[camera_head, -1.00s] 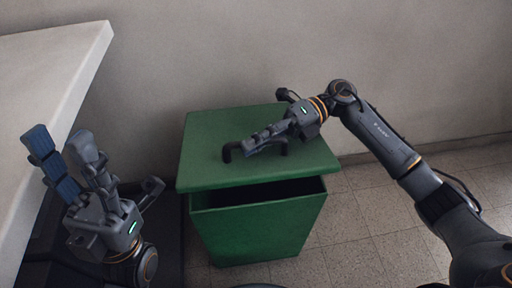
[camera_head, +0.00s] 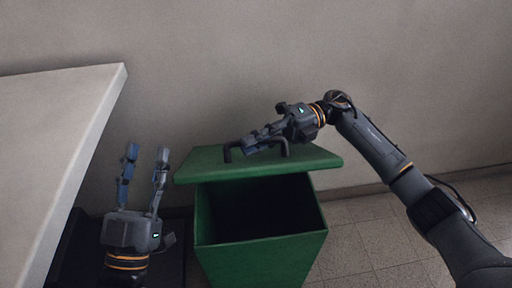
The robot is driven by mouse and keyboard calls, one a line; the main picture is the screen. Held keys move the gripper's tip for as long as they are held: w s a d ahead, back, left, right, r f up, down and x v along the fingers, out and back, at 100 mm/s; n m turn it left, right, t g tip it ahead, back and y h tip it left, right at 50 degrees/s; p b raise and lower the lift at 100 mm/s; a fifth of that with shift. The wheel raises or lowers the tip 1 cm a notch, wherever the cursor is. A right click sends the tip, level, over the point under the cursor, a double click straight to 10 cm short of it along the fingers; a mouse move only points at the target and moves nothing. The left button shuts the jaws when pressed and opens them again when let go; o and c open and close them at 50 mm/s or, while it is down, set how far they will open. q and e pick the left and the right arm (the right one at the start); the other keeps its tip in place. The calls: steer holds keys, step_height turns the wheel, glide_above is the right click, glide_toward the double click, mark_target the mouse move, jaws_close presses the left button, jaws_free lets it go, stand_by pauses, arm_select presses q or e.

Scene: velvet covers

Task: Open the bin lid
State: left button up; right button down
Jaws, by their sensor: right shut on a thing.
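The green bin (camera_head: 262,262) stands against the wall with its dark inside showing through a wide front opening. A black handle (camera_head: 284,147) sits on top of the lid. My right gripper (camera_head: 250,147) is at this handle, shut on it; its fingers hide the handle's middle. My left gripper (camera_head: 143,165) is empty and open, its fingers apart and pointing up, left of the bin.
A pale table or counter (camera_head: 60,130) fills the left side, with its corner close to my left gripper. A grey wall (camera_head: 420,70) is right behind the bin. The tiled floor (camera_head: 362,240) right of the bin is clear.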

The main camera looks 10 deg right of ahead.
steer(key=shift+w, duration=0.15)
steer(key=c, duration=1.6)
jaws_free()
steer(key=shift+d+r, duration=0.1)
steer(key=shift+d, duration=0.05)
steer(key=v, duration=1.1)
steer(key=shift+w+d, duration=0.25)
steer(key=shift+d, duration=0.1)
steer(key=shift+c, duration=0.3)
